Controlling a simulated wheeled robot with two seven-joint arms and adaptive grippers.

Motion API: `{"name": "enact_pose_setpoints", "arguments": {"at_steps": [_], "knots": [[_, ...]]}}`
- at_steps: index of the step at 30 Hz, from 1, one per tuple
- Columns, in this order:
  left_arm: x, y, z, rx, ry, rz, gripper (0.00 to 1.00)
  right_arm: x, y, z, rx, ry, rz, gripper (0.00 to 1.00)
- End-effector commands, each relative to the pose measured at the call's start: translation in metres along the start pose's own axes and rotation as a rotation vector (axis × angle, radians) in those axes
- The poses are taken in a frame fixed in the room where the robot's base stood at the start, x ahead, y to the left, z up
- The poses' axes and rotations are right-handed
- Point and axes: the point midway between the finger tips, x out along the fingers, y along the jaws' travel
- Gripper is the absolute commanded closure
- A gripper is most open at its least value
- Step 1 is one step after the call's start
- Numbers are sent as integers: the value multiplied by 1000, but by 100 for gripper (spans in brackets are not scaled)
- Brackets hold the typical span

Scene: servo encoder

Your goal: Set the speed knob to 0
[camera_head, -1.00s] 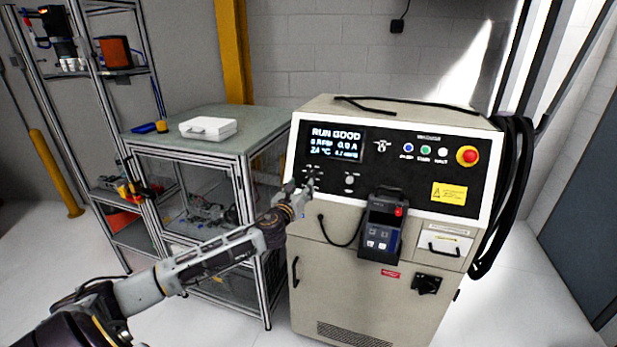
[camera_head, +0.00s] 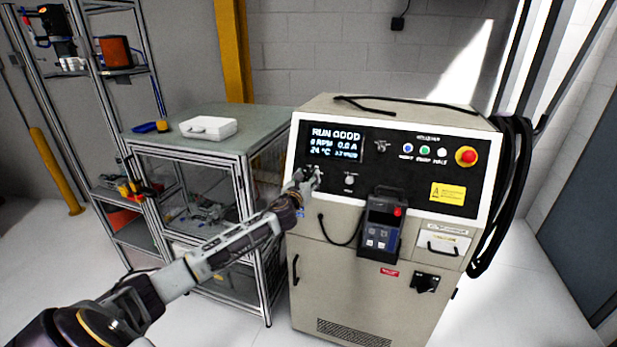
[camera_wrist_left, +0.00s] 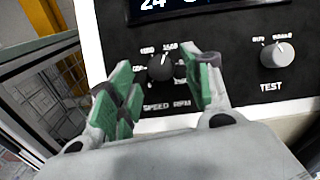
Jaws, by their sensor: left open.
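The speed knob (camera_wrist_left: 159,68) is black and sits on the black control panel, above the "SPEED RPM" label in the left wrist view. Numbers ring it, partly hidden by the fingers; its white mark points up and slightly right. My left gripper (camera_wrist_left: 160,85) is open, with one green-padded finger on each side of the knob. The right finger looks very close to the knob; I cannot tell whether it touches. In the head view my left gripper (camera_head: 308,178) is at the panel's lower left and hides the knob. The display (camera_head: 335,144) reads "RUN GOOD", 0 RPM, 0.0 A and 24 °C.
A grey TEST knob (camera_wrist_left: 277,54) is to the right of the speed knob. A handheld pendant (camera_head: 380,225) hangs on the cabinet front. A red emergency button (camera_head: 467,156) is at the panel's right. A workbench (camera_head: 190,145) with a white case (camera_head: 208,128) stands left.

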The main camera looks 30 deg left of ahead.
Motion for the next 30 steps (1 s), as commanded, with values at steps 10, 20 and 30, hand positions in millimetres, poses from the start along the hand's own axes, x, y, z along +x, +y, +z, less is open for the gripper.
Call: {"name": "enact_pose_setpoints", "arguments": {"at_steps": [10,20,30], "knots": [[10,-1,0,0,0,-1,50,-2,3,0,-1,-1,3,60],[10,0,0,0,0,-1,64,-2,3,0,-1,-1,3,60],[10,0,0,-1,0,0,96,-2,3,0,-1,-1,3,60]]}}
